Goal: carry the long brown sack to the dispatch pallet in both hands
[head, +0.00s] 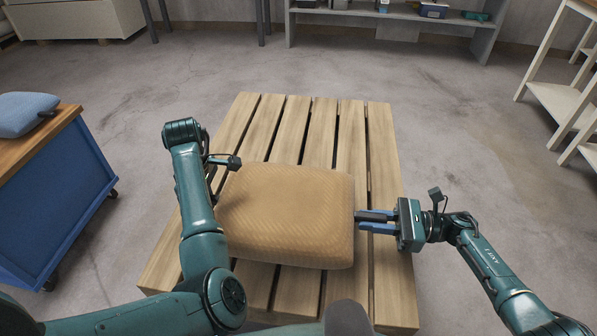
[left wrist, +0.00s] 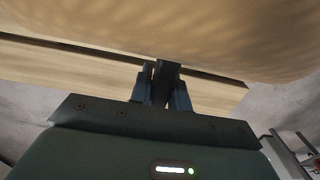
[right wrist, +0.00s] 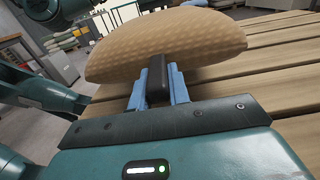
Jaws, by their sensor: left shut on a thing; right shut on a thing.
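The long brown sack (head: 290,212), a plump tan cushion-like bag with a woven pattern, lies across the slatted wooden pallet (head: 385,165) in the head view. My right gripper (head: 364,220) is shut on the sack's right end. In the right wrist view its blue fingers meet the end of the sack (right wrist: 165,45). I cannot tell whether the sack fully rests on the slats.
A blue cart (head: 60,190) with a wooden top stands at the left, with a blue-grey sack (head: 24,113) on it. A grey shelf (head: 390,18) stands at the back and a white rack (head: 560,95) at the right. The floor around the pallet is clear.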

